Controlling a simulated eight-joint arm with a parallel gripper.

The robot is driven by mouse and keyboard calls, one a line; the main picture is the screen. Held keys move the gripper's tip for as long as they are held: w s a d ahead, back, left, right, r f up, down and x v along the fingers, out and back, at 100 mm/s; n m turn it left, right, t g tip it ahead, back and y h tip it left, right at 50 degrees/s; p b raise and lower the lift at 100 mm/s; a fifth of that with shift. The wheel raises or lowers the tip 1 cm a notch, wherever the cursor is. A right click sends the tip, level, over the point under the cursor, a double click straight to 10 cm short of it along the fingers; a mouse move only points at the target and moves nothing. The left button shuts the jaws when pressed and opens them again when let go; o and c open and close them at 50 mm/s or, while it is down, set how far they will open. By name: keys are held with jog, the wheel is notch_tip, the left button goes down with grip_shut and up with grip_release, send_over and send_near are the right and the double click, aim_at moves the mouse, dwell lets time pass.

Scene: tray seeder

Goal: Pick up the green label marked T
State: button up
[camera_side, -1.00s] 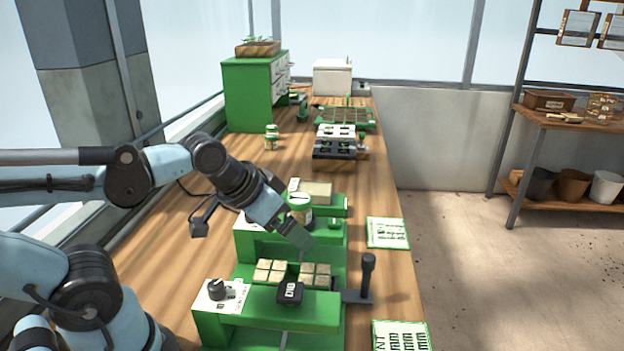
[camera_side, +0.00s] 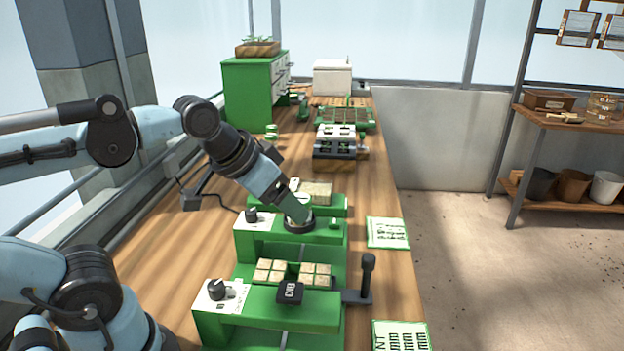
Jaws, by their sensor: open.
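My gripper (camera_side: 297,211), with dark green fingers, points down at the round dark-rimmed seat on the middle green station (camera_side: 262,236). It hides part of what is there, and I see nothing held in it. I cannot make out a T on any label. A grey and white rack (camera_side: 334,151) on a wooden block, farther back, shows small green and white pieces that may be labels. Their markings are too small to read. My gripper is well in front of this rack and apart from it.
The front green station (camera_side: 265,305) has a knob, soil blocks and a black DIB block (camera_side: 290,292). A black lever (camera_side: 367,277) stands to its right. Printed sheets (camera_side: 388,232) lie along the bench's right edge. A green drawer cabinet (camera_side: 249,95) stands at the back left.

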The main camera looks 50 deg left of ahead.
jog(key=w+a+r, duration=0.1)
jog(key=w+a, duration=0.1)
jog(key=w+a+r+m+g+h, duration=0.1)
jog(key=w+a, duration=0.1)
jog(key=w+a+r+h, duration=0.1)
jog(key=w+a, duration=0.1)
jog(key=w, duration=0.1)
jog(key=shift+r+m+g, duration=0.2)
jog(key=shift+m+g, duration=0.1)
jog(key=shift+g, duration=0.1)
jog(key=w+a+f+m+t+h, duration=0.1)
jog(key=w+a+m+h, duration=0.2)
jog(key=a, duration=0.7)
jog(key=w+a+m+t+h, duration=0.15)
jog(key=w+a, duration=0.25)
jog(key=a, duration=0.5)
jog(key=s+a+f+m+t+h, duration=0.1)
jog(key=s+a+f+m+h, duration=0.15)
jog(key=a, duration=0.65)
jog(key=f, duration=0.8)
jog(key=shift+w+d+f, duration=0.15)
jog(key=shift+d+f, duration=0.05)
jog(key=shift+f, duration=0.15)
jog(key=x, duration=0.6)
jog(key=shift+f, duration=0.1)
jog(key=shift+x, duration=3)
jog(key=shift+s+d+f, duration=0.1)
jog(key=shift+s, duration=0.1)
jog(key=c, duration=1.1)
